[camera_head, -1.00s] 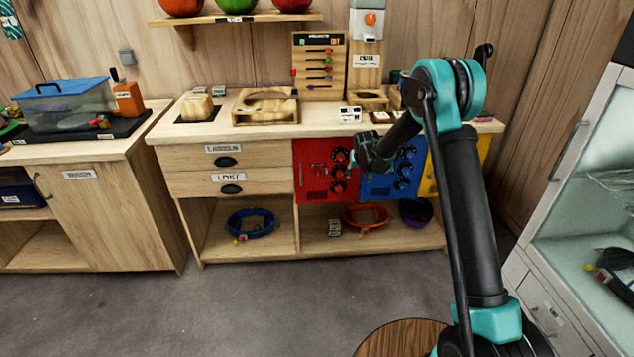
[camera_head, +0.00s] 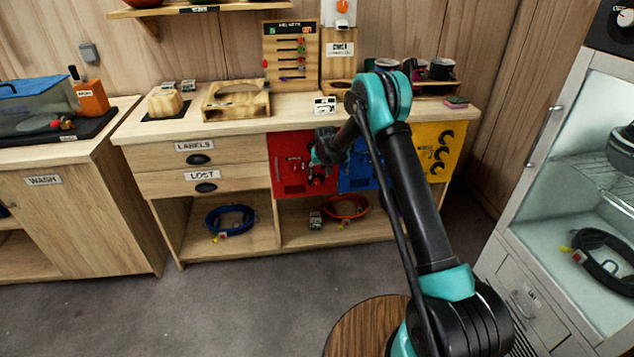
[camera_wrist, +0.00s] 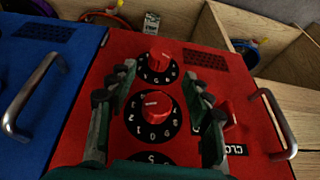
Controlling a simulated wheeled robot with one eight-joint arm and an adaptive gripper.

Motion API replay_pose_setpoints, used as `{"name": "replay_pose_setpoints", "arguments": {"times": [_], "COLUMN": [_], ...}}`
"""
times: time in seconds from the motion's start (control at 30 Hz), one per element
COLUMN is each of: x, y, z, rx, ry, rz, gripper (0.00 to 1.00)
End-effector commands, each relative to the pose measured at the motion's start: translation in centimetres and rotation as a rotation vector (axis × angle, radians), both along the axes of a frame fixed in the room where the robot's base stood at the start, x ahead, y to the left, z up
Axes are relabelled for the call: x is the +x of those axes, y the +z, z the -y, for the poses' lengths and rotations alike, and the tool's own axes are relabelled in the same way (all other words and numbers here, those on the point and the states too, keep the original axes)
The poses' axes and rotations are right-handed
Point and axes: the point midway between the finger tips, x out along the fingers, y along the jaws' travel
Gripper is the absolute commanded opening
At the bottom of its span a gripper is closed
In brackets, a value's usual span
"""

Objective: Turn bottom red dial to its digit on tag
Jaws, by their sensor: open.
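The red locker door (camera_head: 288,150) holds a column of red dials with black digit rings. The wrist view shows it upside down, so the bottom dial (camera_wrist: 159,58) is the upper one there. The middle dial (camera_wrist: 152,106) is nearer me, and only the edge of the top dial's ring (camera_wrist: 150,159) shows. My gripper (camera_wrist: 160,84) is open and empty, its fingers on either side of the dial column. I cannot tell whether they touch the door. In the head view my gripper (camera_head: 322,152) is in front of the red door. No digit tag is readable.
A blue door (camera_head: 357,176) with a metal handle (camera_wrist: 30,95) adjoins the red one. The red door has its own handle (camera_wrist: 275,124) and a red latch knob (camera_wrist: 228,116). A yellow door (camera_head: 437,150) stands further right. Coiled ropes lie on the shelf below.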

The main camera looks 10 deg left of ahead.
Motion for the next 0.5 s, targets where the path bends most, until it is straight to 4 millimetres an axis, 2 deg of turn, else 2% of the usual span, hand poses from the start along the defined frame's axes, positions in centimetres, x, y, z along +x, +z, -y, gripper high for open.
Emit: {"name": "replay_pose_setpoints", "arguments": {"times": [0.2, 0.5], "x": [1.4, 2.4], "y": [-3.5, -6.1], "z": [-0.6, -1.0], "rx": [0.0, 0.0], "ry": [0.0, 0.0], "rz": [0.0, 0.0], "gripper": [0.51, 0.51]}}
